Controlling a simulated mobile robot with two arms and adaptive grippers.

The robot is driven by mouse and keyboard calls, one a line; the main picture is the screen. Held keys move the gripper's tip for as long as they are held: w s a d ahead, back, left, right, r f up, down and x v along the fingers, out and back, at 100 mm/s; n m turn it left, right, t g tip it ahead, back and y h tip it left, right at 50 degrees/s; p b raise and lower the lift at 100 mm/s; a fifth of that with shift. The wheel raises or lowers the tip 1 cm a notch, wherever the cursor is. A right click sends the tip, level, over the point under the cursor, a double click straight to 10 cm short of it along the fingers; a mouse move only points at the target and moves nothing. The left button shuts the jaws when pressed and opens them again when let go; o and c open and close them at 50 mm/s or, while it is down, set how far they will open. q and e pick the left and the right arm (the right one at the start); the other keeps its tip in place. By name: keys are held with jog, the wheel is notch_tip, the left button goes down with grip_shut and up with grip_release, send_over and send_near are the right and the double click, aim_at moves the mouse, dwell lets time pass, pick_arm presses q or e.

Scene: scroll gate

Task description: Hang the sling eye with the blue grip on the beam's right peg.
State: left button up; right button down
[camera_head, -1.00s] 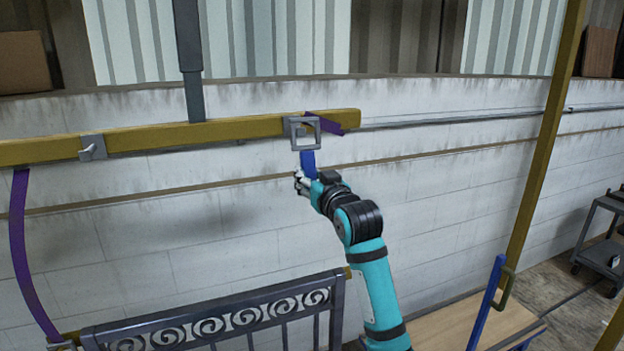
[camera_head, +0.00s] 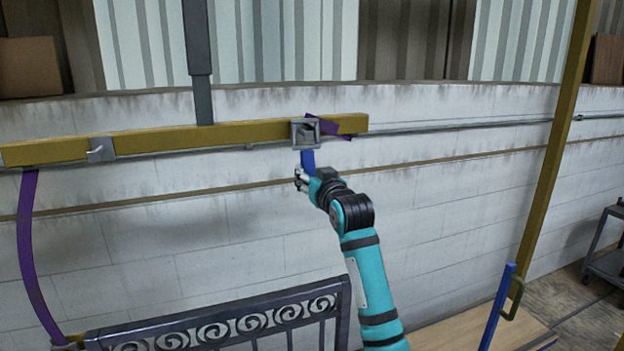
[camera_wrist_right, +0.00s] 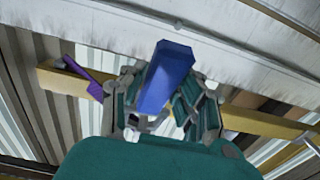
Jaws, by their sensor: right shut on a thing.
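The sling eye (camera_head: 294,134) is a grey square ring at the right part of the yellow beam (camera_head: 240,130). Its blue grip (camera_head: 308,160) hangs below it, and a purple strap (camera_head: 329,127) shows behind it. My right gripper (camera_head: 303,178) is shut on the blue grip, just below the beam. A grey shape, perhaps the right peg, shows inside the ring; I cannot tell whether the ring is around it or in front of it. In the right wrist view the blue grip (camera_wrist_right: 167,75) stands up between the fingers, across the beam (camera_wrist_right: 255,120). My left gripper is not in view.
A grey hook-like left peg (camera_head: 101,150) sits on the beam. A grey post (camera_head: 199,65) meets the beam from above. A dark scrollwork gate (camera_head: 220,325) stands below, with a purple strap (camera_head: 29,260) at its left. A white block wall (camera_head: 440,180) is behind.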

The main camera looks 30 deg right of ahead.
jog(key=w, duration=0.1)
jog(key=w+f, duration=0.1)
jog(key=w+d, duration=0.1)
jog(key=w, duration=0.1)
jog(key=shift+f, duration=0.15)
dwell(0.6)
dwell(0.5)
jog(key=c, duration=0.6)
grip_release()
jog(key=shift+c, duration=0.2)
notch_tip(320, 180, down, 12)
jog(key=b, duration=0.6)
jog(key=shift+r, duration=0.2)
dwell(0.7)
jog(key=shift+a, duration=0.1)
